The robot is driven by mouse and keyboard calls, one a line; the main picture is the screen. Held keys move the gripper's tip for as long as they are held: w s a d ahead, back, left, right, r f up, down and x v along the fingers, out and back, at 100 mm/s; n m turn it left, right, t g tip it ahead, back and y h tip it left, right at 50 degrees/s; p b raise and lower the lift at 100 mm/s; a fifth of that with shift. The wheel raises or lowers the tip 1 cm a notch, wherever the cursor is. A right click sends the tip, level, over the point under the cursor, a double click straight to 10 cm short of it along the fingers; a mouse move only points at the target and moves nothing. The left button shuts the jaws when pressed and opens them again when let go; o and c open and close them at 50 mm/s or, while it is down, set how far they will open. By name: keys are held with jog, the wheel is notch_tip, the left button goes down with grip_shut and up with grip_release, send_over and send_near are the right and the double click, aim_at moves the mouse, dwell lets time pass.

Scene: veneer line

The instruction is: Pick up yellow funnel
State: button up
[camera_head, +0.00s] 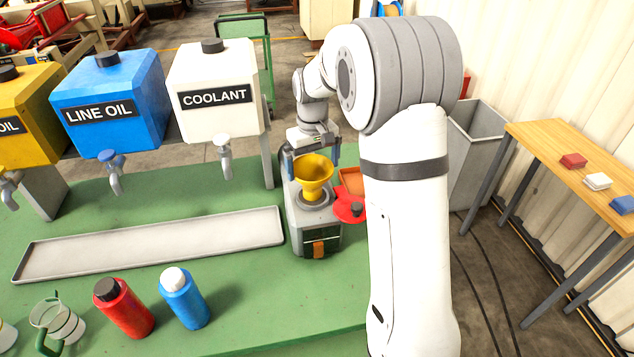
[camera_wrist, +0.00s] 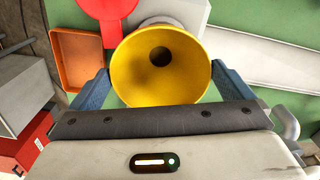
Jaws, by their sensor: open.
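The yellow funnel (camera_head: 314,173) stands upright, wide mouth up, on top of a grey machine (camera_head: 315,228) on the green table. In the wrist view the funnel (camera_wrist: 135,75) faces me, with the dark hole at its bottom visible. My gripper (camera_head: 310,152) is at the funnel, just behind it in the head view. In the wrist view my gripper's blue fingers (camera_wrist: 160,85) are apart, one on each side of the funnel's rim. I cannot tell whether either finger touches it.
The coolant tank (camera_head: 213,92), blue line oil tank (camera_head: 110,98) and long grey tray (camera_head: 150,245) lie left. Red (camera_head: 124,309) and blue (camera_head: 183,300) bottles stand in front.

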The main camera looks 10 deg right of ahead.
notch_tip(320, 180, down, 7)
jog(key=b, duration=0.4)
jog(key=shift+r, duration=0.2)
jog(key=c, duration=0.7)
